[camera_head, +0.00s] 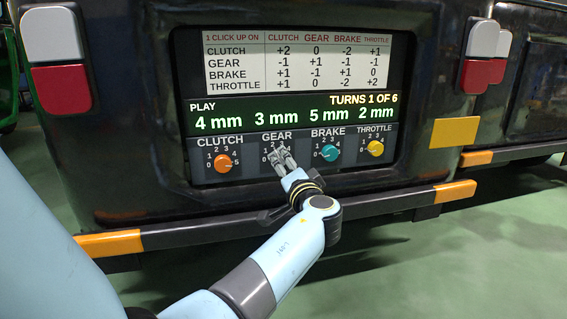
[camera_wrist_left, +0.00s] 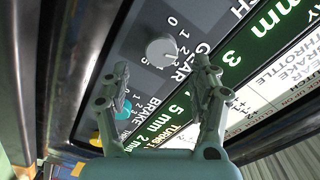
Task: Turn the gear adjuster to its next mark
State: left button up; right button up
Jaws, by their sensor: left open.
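The gear adjuster is a pale grey round knob (camera_wrist_left: 162,52) under the GEAR label, with numbers around it. In the head view the left gripper mostly covers it. My left gripper (camera_head: 281,156) is in front of the gear dial, between the clutch knob (camera_head: 222,163) and the brake knob (camera_head: 329,153). In the left wrist view the gripper (camera_wrist_left: 164,76) has its two fingers apart, with the grey knob just beyond the gap. I cannot tell whether a finger touches it. The knob's exact setting is not readable. My right gripper is not in view.
The display (camera_head: 290,113) reads clutch 4 mm, gear 3 mm, brake 5 mm, throttle 2 mm, and TURNS 1 OF 6. A yellow-orange throttle knob (camera_head: 375,148) is at the right. A black and orange bumper bar (camera_head: 400,199) runs below the panel, under my left arm.

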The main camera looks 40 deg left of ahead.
pick_arm(q)
jog(key=shift+v, duration=1.65)
